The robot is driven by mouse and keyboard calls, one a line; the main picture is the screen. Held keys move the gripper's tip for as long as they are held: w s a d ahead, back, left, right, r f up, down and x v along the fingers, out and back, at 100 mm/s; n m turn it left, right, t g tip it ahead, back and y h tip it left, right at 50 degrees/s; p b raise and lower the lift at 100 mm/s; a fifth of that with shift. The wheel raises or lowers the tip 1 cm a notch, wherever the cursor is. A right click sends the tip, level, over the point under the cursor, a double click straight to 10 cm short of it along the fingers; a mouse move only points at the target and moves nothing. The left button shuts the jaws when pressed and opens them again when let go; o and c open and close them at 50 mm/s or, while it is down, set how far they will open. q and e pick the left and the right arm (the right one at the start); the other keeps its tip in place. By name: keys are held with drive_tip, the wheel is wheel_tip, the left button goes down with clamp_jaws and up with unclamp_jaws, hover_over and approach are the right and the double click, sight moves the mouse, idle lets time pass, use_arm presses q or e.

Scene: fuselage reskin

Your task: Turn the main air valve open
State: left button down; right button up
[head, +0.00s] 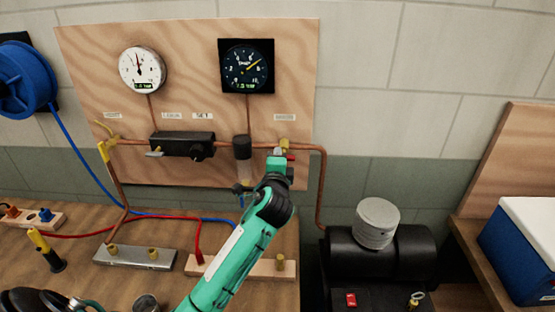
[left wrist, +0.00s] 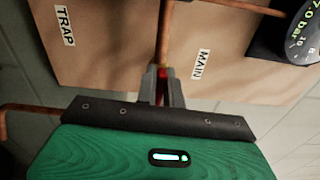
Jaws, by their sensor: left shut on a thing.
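The main air valve is a brass fitting (head: 284,145) on the copper pipe at the board's right side, with a red handle (head: 291,157). My left gripper (head: 280,158) is at this valve, and its arm comes up from the bottom. In the left wrist view, the gripper's fingers (left wrist: 163,90) are closed around the red handle (left wrist: 162,86), beside the MAIN label (left wrist: 200,65). The fingers hide most of the handle, so its exact angle is hard to tell. My right gripper is in neither view.
The wooden board (head: 90,60) carries a white gauge (head: 142,69), a dark gauge (head: 246,66), a black regulator (head: 182,144) and a filter (head: 243,155) just left of my gripper. A black compressor tank (head: 405,248) stands at the lower right. Hoses cross the bench at left.

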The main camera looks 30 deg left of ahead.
use_arm(q)
drive_tip(key=shift+f+n, duration=0.1)
drive_tip(key=shift+n, duration=0.2)
idle(0.4)
drive_tip(key=c, duration=1.5)
unclamp_jaws()
drive_tip(key=shift+b+v, duration=2)
drive_tip(key=shift+v, duration=4.95)
drive_tip(key=shift+f, duration=0.1)
